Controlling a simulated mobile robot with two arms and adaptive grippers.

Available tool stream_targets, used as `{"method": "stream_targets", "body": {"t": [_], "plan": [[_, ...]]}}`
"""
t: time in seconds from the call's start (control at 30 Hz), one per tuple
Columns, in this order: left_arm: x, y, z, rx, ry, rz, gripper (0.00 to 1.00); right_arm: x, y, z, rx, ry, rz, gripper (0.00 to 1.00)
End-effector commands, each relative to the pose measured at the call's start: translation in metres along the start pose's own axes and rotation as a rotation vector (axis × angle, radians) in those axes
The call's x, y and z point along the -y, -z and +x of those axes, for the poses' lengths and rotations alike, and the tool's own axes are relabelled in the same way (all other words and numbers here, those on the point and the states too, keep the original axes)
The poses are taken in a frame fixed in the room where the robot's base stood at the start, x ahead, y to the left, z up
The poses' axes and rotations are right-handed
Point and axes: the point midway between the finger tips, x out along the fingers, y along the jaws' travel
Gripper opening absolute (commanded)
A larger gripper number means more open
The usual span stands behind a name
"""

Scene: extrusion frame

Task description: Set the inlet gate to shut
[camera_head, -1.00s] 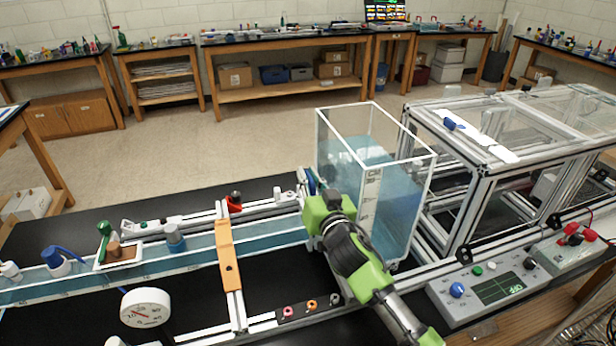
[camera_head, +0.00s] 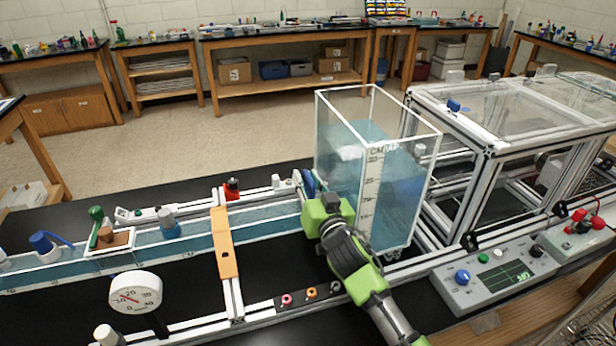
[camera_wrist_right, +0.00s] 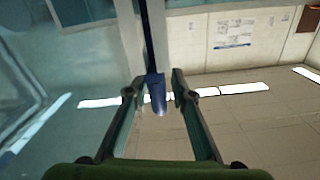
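The clear tank (camera_head: 376,185) holds blue water and stands at the right end of the long water channel (camera_head: 205,242). A blue part (camera_head: 308,183), which seems to be the inlet gate's lever, shows at the tank's left side, partly hidden by my right gripper (camera_head: 319,205). In the right wrist view, the blue lever (camera_wrist_right: 157,103) hangs between the fingertips of my right gripper (camera_wrist_right: 157,84). The two fingers are apart, with a gap on each side of the lever. The gate's own position cannot be told. My left gripper is not in view.
A control box (camera_head: 496,278) with a lit display stands at the right, below a metal frame with clear panels (camera_head: 510,105). An orange crossbar (camera_head: 224,243) spans the channel. A round gauge (camera_head: 135,295) stands in front, and a small tray (camera_head: 108,240) sits on the channel.

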Motion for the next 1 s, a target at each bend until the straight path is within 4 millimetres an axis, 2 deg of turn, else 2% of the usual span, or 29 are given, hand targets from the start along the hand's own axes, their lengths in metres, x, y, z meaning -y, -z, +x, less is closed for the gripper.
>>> {"method": "stream_targets", "body": {"t": [0.33, 0.47, 0.57, 1.0], "plan": [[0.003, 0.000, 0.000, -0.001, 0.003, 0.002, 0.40, -0.001, 0.004, 0.000, -0.008, 0.000, -0.004, 0.28], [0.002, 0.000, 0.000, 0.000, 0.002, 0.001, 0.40, -0.001, 0.004, -0.008, -0.008, 0.000, -0.003, 0.28], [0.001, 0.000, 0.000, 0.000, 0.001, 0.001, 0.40, 0.000, 0.004, -0.021, -0.009, 0.001, -0.001, 0.28], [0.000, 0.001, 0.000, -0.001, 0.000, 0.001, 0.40, 0.000, 0.002, -0.101, -0.005, 0.000, -0.002, 0.28]]}}
